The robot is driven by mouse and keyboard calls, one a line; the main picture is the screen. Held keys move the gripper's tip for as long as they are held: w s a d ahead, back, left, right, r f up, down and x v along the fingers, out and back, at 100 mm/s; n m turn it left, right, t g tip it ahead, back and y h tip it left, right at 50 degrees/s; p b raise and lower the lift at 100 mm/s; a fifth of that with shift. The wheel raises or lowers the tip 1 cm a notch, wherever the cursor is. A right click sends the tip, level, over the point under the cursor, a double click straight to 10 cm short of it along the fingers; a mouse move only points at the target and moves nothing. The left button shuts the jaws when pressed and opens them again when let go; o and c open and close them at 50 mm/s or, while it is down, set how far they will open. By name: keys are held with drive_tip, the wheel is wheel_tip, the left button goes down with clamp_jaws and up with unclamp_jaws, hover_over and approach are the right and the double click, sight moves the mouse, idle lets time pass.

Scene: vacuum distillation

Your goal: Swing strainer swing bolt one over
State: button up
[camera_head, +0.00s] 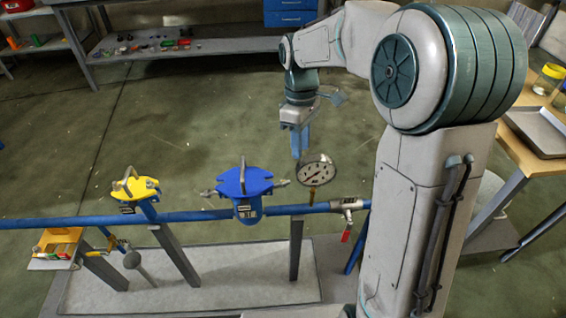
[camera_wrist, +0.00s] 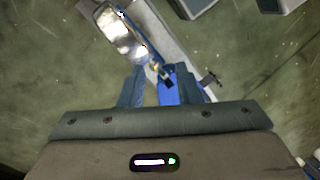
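The strainer with a blue lid (camera_head: 243,184) sits on the blue pipe in the head view, middle. A grey swing bolt (camera_head: 212,193) sticks out at the lid's left, and another grey bolt (camera_head: 281,183) at its right; I cannot tell which is bolt one. My gripper (camera_head: 300,153) hangs fingers down, above and to the right of the lid, close to the gauge in the picture. In the wrist view its fingers (camera_wrist: 160,85) are apart, with no object clearly held. A blue surface (camera_wrist: 170,88) shows there, partly hidden by a finger.
A round pressure gauge (camera_head: 316,171) stands right of the strainer. A valve with a red handle (camera_head: 346,234) is farther right. A yellow-topped fitting (camera_head: 135,187) stands left, and a small yellow tray (camera_head: 60,240) hangs at far left. A wooden table (camera_head: 508,150) is at right.

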drive_tip(key=w+a+f+n+g+p, duration=0.1)
drive_tip(key=w+a+f+n+g, duration=0.1)
drive_tip(key=w+a+n, duration=0.3)
drive_tip(key=b, duration=0.1)
approach(280, 185)
drive_tip(key=shift+y, duration=0.4)
drive_tip(key=x, duration=0.2)
drive_tip(key=d+x, duration=0.1)
drive_tip(key=x, duration=0.2)
drive_tip(key=d+x, duration=0.1)
drive_tip(key=x, duration=0.2)
drive_tip(key=shift+f, duration=0.2)
clamp_jaws()
drive_tip(key=shift+a, duration=0.1)
